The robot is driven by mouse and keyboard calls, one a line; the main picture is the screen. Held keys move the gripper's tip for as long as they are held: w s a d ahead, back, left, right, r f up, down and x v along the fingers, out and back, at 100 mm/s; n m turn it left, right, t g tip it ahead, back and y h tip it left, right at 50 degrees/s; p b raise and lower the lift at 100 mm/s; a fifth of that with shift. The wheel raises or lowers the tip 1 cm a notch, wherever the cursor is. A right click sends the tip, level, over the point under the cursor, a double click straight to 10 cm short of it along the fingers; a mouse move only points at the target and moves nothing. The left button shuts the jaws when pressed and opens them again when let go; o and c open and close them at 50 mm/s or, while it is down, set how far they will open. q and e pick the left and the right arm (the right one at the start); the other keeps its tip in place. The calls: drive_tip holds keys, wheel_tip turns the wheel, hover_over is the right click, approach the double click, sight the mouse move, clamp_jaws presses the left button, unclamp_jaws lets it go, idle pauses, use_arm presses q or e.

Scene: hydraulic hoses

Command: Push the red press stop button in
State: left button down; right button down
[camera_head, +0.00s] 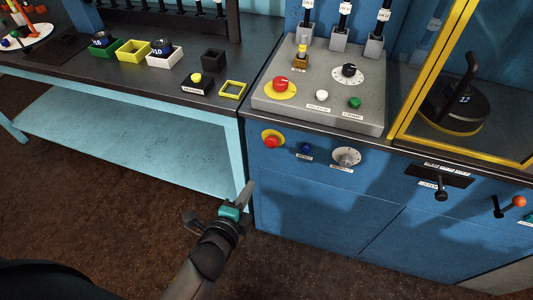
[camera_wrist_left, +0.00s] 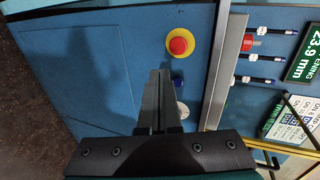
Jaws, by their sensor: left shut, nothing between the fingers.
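A red mushroom button (camera_head: 271,141) on a yellow round plate sits on the blue cabinet front, below the worktop edge. It also shows in the left wrist view (camera_wrist_left: 180,45), just beyond my fingertips and slightly right of them. A second red button (camera_head: 280,86) on a yellow disc sits on top of the grey console; its label is not readable. My left gripper (camera_head: 247,189) is shut and empty, in front of the cabinet, lower left of the front button and apart from it. Its closed fingers show in the left wrist view (camera_wrist_left: 160,78). My right gripper is not in view.
Right of the front button are a blue button (camera_head: 305,149) and a grey dial (camera_head: 346,156). The grey console (camera_head: 320,110) stands above. A black lever (camera_head: 441,188) and an orange-knobbed lever (camera_head: 510,206) stick out at the right. A teal bench (camera_head: 130,140) stands at left.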

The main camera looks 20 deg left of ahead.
use_arm(q)
drive_tip(key=shift+w+r+t, duration=0.2)
drive_tip(key=shift+r+t, duration=0.1)
drive_tip(key=shift+r, duration=0.55)
drive_tip(key=b, duration=0.3)
approach(270, 145)
drive_tip(key=x, duration=0.5)
drive_tip(key=shift+w+f, duration=0.15)
drive_tip(key=shift+w, duration=0.5)
drive_tip(key=shift+w, duration=0.1)
